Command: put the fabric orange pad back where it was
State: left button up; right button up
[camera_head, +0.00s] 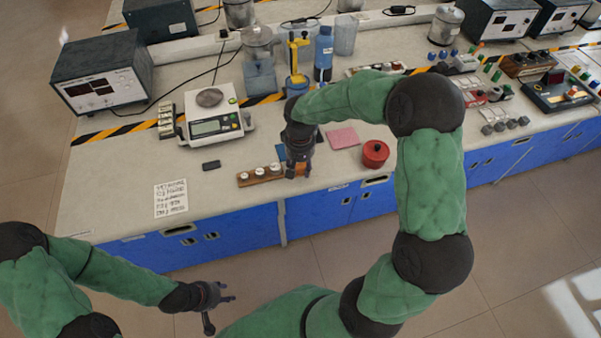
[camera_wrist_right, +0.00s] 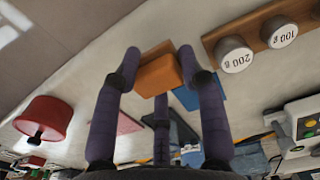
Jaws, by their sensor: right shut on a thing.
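The orange pad (camera_wrist_right: 158,76) is between the fingers of my right gripper (camera_wrist_right: 160,75) in the right wrist view, and the gripper is shut on it. In the head view my right gripper (camera_head: 298,168) is over the front part of the bench, beside the wooden weight block, and mostly hides the pad. A blue pad (camera_head: 281,152) lies just behind that gripper, and a pink pad (camera_head: 343,138) lies to its right. My left gripper (camera_head: 218,300) is open and empty, over the floor in front of the bench.
A scale (camera_head: 215,125), a blue bottle (camera_head: 323,55) and a paper sheet (camera_head: 171,198) are on the bench (camera_head: 110,190). Its front left is mostly clear.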

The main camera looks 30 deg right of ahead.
aim_at(301, 172)
jog(key=shift+d+f+b, duration=0.1)
jog(key=shift+f+b, duration=0.35)
jog(key=shift+f, duration=1.25)
jog(key=shift+f, duration=0.1)
jog(key=o, duration=1.1)
jog(key=shift+r, duration=0.2)
notch_tip(301, 172, up, 12)
jog(key=p, duration=0.3)
jog(key=shift+p, duration=0.3)
jog(key=shift+f, duration=0.1)
